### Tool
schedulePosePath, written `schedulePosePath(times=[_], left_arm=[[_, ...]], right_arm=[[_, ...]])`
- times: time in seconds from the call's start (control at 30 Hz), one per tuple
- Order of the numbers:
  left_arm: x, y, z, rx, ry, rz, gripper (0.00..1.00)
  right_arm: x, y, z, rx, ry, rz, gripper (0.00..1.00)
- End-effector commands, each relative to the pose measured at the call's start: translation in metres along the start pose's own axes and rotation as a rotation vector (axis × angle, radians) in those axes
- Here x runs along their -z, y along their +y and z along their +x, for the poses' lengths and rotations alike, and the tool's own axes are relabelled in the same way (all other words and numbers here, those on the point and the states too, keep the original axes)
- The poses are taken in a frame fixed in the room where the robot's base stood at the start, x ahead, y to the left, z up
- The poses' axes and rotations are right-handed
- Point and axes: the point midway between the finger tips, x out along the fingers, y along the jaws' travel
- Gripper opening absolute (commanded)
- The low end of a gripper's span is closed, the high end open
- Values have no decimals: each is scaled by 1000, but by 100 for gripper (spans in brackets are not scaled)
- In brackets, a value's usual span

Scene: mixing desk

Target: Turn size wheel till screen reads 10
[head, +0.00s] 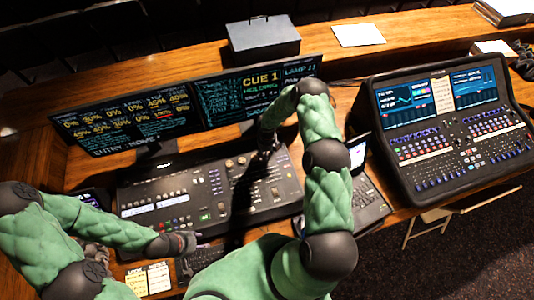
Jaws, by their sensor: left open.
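The lighting console (150,190) lies on the desk, with rows of buttons, faders and several round knobs (229,163) near its upper right. I cannot tell which one is the size wheel. The left screen (125,115) shows several percentages, among them 0%, 45% and 40%; the labels are too small to read. The right screen (250,95) reads "CUE 1". My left gripper (188,242) is open and empty at the console's front edge. My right gripper (266,146) is dark and points down over the console's right part; its fingers are too dark to read.
A laptop (370,205) stands right of the console, partly behind my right arm. A large audio mixer (455,150) fills the desk's right. Yellow and white notes (147,280) lie in front.

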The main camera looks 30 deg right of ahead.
Motion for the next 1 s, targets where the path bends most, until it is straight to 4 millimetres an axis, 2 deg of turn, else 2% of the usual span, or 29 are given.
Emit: schedulePosePath(times=[0.4,0.93,0.97,1.0], left_arm=[[0,-2,5,0,0,0,44],[0,-2,5,0,0,0,44],[0,-2,5,0,0,0,44],[0,-2,5,0,0,0,44]], right_arm=[[-1,0,0,0,-1,-188,1],[0,0,0,0,-1,-211,1],[0,0,0,0,-1,-211,42],[0,0,0,0,-1,-211,53]])
